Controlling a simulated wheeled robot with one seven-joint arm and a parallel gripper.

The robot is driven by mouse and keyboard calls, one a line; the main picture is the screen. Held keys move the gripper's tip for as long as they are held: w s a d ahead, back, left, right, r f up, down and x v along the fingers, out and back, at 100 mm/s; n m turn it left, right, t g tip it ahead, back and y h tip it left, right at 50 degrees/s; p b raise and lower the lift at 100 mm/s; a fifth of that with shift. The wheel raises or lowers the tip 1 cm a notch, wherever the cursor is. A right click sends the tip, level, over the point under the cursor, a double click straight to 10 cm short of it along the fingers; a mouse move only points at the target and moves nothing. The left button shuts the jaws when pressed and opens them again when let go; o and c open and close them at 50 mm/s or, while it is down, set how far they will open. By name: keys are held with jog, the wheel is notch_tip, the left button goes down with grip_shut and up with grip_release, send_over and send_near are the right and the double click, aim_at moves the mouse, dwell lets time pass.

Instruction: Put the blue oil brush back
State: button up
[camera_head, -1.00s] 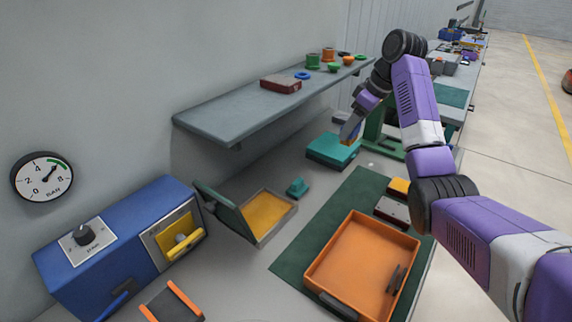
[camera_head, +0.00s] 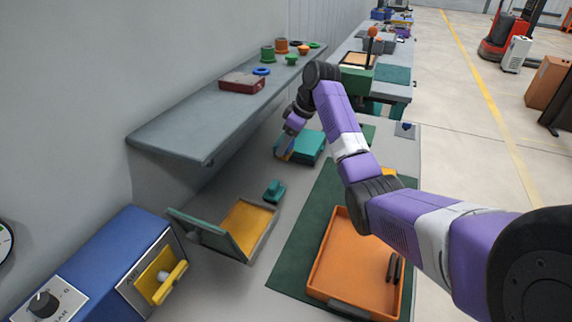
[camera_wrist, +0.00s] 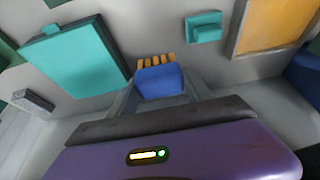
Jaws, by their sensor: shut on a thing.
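My gripper (camera_head: 283,153) is shut on the blue oil brush, near the teal box on the bench. In the wrist view the blue oil brush (camera_wrist: 160,82) sits between the fingers, its blue body towards me and its orange-yellow bristles pointing away. In the head view the brush is small and partly hidden by the gripper. Whether it touches the bench surface cannot be told.
A teal box (camera_head: 308,146) stands beside my gripper. A small teal block (camera_head: 274,191) and an open-lidded tray with a yellow inside (camera_head: 246,228) lie nearer. A grey shelf (camera_head: 190,118) overhangs at left. An orange tray (camera_head: 345,265) sits on a green mat (camera_head: 290,268).

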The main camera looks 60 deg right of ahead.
notch_tip(320, 180, down, 9)
jog(key=shift+f+p, duration=0.1)
jog(key=shift+p, duration=0.35)
jog(key=shift+f, duration=0.1)
jog(key=o, duration=1.2)
jog(key=b+v, duration=0.1)
jog(key=v, duration=1.1)
